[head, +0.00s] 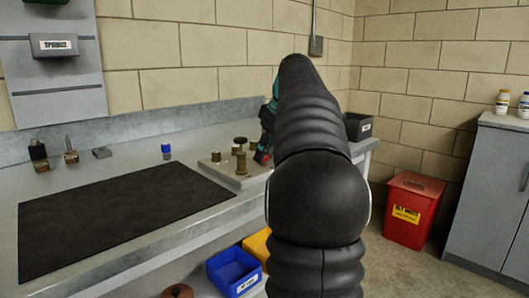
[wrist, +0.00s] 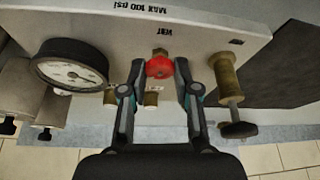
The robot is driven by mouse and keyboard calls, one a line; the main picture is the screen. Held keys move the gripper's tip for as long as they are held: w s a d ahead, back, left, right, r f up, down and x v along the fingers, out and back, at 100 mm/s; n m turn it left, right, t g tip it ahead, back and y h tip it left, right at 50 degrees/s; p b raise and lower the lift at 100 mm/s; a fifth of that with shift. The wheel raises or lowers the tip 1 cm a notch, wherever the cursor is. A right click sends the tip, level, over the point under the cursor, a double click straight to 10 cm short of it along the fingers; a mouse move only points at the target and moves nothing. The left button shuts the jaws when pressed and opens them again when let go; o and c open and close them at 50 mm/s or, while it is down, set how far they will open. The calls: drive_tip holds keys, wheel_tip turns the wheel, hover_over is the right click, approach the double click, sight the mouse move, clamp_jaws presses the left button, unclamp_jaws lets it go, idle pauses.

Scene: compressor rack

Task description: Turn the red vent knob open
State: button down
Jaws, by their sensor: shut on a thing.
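The red vent knob (wrist: 159,67) sits on a brass fitting on a pale panel in the wrist view, below lettering that shows upside down. My gripper (wrist: 160,72) has its two fingertips on either side of the knob, shut on it. In the head view my arm covers most of the gripper and the knob; only a small red and dark part shows beside the arm, and I cannot tell what it is.
A round gauge (wrist: 72,67) is left of the knob, and a brass valve with a black handle (wrist: 230,90) is to the right. A black mat (head: 120,210) lies on the bench. A red bin (head: 411,210) stands on the floor at the right.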

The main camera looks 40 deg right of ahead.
drive_tip(key=n, duration=0.2)
drive_tip(key=n+g+y, duration=0.1)
drive_tip(key=n, duration=0.1)
drive_tip(key=shift+d+n+y, duration=0.2)
drive_tip(key=shift+n+y, duration=0.1)
drive_tip(key=n+g+y, duration=0.1)
drive_tip(key=n, duration=0.3)
drive_tip(key=shift+w, duration=0.1)
drive_tip(key=shift+n, duration=0.3)
drive_tip(key=c, duration=0.8)
unclamp_jaws()
drive_tip(key=shift+c, duration=0.2)
